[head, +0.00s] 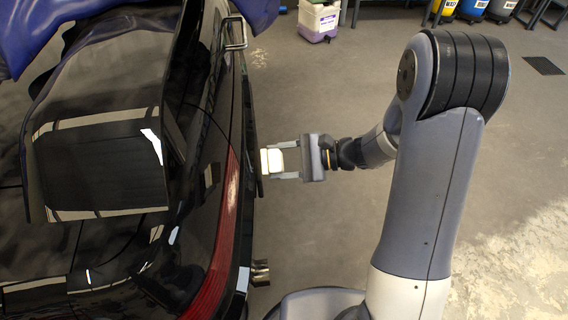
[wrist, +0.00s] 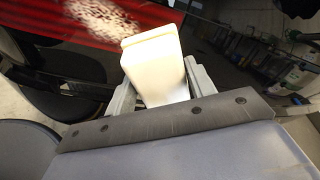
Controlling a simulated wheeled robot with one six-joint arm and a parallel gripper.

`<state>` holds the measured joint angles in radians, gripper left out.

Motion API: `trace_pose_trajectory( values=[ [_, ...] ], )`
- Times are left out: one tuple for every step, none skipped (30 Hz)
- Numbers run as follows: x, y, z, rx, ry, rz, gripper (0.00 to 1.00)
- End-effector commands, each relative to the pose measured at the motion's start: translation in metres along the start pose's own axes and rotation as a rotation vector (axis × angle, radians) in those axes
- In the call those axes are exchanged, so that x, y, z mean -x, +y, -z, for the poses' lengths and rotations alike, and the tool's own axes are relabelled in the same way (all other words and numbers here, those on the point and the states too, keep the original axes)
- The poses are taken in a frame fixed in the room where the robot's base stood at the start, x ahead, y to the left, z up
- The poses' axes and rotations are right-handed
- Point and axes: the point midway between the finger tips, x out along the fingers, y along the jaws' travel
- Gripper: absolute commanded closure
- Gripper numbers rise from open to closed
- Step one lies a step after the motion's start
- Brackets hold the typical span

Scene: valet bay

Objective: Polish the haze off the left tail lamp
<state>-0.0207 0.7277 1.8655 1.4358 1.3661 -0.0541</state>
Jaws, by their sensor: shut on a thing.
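My gripper (head: 280,161) is shut on a pale cream block (head: 270,161), a polishing pad by its look, beside the rear of the black car. In the wrist view my gripper (wrist: 160,78) has one finger on each side of the block (wrist: 158,72), which points away from the palm. A red tail lamp (head: 220,240) runs along the car's rear edge in the head view. The red lamp (wrist: 60,22) also shows at the upper left of the wrist view, with a whitish speckled haze patch (wrist: 105,16) left of the block's tip. I cannot tell whether the block touches the car.
The black car (head: 100,190) fills the left side, with an exhaust tip (head: 260,272) low at its rear. A white and purple container (head: 319,20) and several coloured bins (head: 472,9) stand at the back.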

Motion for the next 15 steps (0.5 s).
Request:
trace_pose_trajectory(
  values=[
    [-0.005, 0.001, -0.001, 0.0, -0.002, -0.003, 0.66],
    [-0.009, 0.001, -0.002, 0.001, -0.002, -0.004, 0.66],
    [-0.013, 0.001, -0.002, 0.0, -0.001, -0.004, 0.66],
    [-0.016, 0.001, -0.002, 0.0, 0.0, -0.004, 0.66],
    [-0.019, 0.001, -0.003, 0.0, -0.001, -0.004, 0.66],
    [-0.024, 0.002, -0.004, 0.0, -0.001, -0.005, 0.66],
    [-0.027, 0.001, -0.004, 0.0, -0.001, -0.004, 0.66],
    [-0.03, 0.001, -0.004, 0.0, -0.001, -0.004, 0.66],
    [-0.034, 0.001, -0.005, 0.001, 0.0, -0.005, 0.66],
    [-0.036, 0.001, -0.005, 0.001, 0.0, -0.005, 0.66],
    [-0.038, 0.001, -0.005, 0.001, 0.001, -0.004, 0.66],
    [-0.041, 0.001, -0.006, 0.001, 0.001, -0.003, 0.66],
    [-0.043, 0.001, -0.006, 0.001, 0.0, -0.004, 0.66],
    [-0.045, 0.001, -0.007, 0.001, 0.0, -0.004, 0.66],
    [-0.047, 0.001, -0.007, 0.001, 0.001, -0.004, 0.66]
  ],
)
